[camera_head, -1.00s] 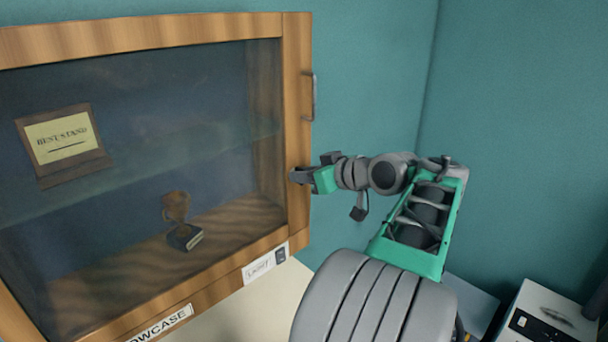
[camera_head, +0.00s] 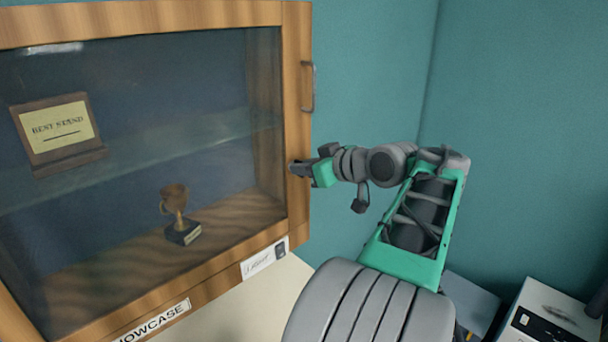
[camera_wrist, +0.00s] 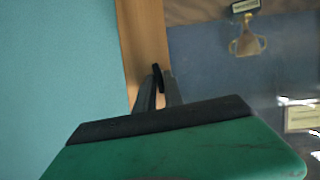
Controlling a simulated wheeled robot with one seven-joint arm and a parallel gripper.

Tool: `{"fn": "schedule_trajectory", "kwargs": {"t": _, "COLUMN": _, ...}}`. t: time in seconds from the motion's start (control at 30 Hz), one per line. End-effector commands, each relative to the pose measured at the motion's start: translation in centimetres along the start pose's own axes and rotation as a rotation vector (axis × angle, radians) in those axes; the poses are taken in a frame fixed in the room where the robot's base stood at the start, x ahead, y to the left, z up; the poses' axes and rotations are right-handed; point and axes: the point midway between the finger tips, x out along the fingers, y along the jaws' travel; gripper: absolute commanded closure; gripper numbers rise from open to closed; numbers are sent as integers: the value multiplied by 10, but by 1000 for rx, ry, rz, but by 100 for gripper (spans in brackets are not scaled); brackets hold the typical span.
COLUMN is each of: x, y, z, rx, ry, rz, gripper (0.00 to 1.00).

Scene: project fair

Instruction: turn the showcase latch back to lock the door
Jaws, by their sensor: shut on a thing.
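The wooden showcase door (camera_head: 297,128) with its glass front fills the left of the head view and looks closed. A metal handle (camera_head: 310,86) is on the upper right of its frame. My gripper (camera_head: 296,168) is at the right stile of the door, below the handle. In the wrist view, my gripper's fingers (camera_wrist: 160,88) are close together at a small dark latch (camera_wrist: 158,76) on the wooden stile (camera_wrist: 141,45). The gripper is shut on the latch. The fingers hide most of the latch, so its exact angle cannot be told.
Behind the glass are a trophy (camera_head: 175,205) and a "Best Stand" plaque (camera_head: 58,130). A white box (camera_head: 555,320) stands at the lower right. Teal walls are close behind my arm.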

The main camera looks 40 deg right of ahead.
Motion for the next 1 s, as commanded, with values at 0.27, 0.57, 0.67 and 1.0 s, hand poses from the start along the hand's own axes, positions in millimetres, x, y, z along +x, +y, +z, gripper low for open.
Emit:
{"fn": "schedule_trajectory", "kwargs": {"t": 0.27, "x": 5, "y": -4, "z": 11, "rx": -196, "ry": 4, "rz": 82, "gripper": 100}}
{"fn": "schedule_trajectory", "kwargs": {"t": 0.57, "x": 5, "y": -7, "z": 12, "rx": -458, "ry": 5, "rz": 192, "gripper": 100}}
{"fn": "schedule_trajectory", "kwargs": {"t": 0.67, "x": 5, "y": -8, "z": 13, "rx": -546, "ry": 4, "rz": 228, "gripper": 100}}
{"fn": "schedule_trajectory", "kwargs": {"t": 1.0, "x": 6, "y": -10, "z": 14, "rx": -842, "ry": 4, "rz": 351, "gripper": 100}}
